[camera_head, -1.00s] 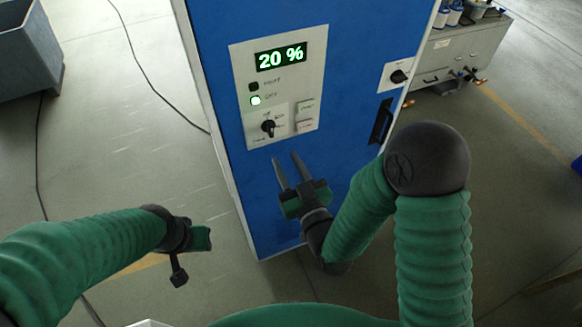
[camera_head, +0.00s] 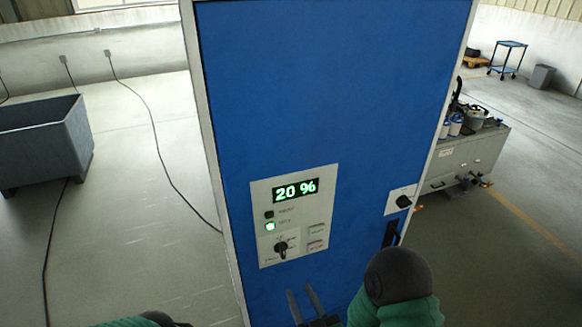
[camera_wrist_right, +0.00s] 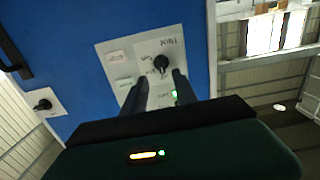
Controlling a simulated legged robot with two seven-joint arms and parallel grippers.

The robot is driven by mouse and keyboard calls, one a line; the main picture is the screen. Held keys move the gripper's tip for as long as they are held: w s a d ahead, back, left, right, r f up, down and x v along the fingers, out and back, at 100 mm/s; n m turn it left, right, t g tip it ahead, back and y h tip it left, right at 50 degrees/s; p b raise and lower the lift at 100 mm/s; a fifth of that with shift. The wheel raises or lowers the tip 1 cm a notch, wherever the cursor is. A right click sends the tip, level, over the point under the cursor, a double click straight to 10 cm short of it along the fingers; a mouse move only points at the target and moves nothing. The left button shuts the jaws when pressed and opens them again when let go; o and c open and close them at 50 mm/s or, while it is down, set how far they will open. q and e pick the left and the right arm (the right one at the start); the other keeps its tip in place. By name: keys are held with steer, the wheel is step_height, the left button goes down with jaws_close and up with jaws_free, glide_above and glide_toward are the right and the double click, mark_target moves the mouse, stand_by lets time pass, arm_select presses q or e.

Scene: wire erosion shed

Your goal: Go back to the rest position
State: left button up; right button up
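My right gripper (camera_head: 305,302) is at the bottom of the head view, below the control panel (camera_head: 264,198) of the blue cabinet (camera_head: 330,110). Its two fingers are apart, with nothing between them. In the right wrist view, the open fingers (camera_wrist_right: 160,90) point toward the panel and its black rotary knob (camera_wrist_right: 161,63). The panel's display (camera_head: 296,190) reads 20 %, and a green light (camera_head: 270,226) is lit. Only a dark and green bit of my left arm shows at the bottom edge of the head view; the left gripper's fingers are out of view.
A grey bin (camera_head: 45,140) stands on the floor at left, with cables near it. The cabinet has a black handle (camera_head: 391,233) and a second knob (camera_head: 404,201) at right. A grey unit (camera_head: 465,160) with containers stands behind at right. Open floor lies on both sides.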

steer(key=d+f+g+h+b, duration=0.3)
steer(key=d+f+g+b, duration=0.2)
steer(key=d+f+g, duration=0.35)
steer(key=s+d+m+g+h+b, duration=0.2)
steer(key=s+d+g, duration=0.3)
steer(key=s, duration=0.8)
steer(key=shift+d+f+m+g+b, duration=0.35)
steer(key=shift+d+m+b, duration=0.3)
steer(key=shift+d+m, duration=0.4)
steer(key=shift+d, duration=0.1)
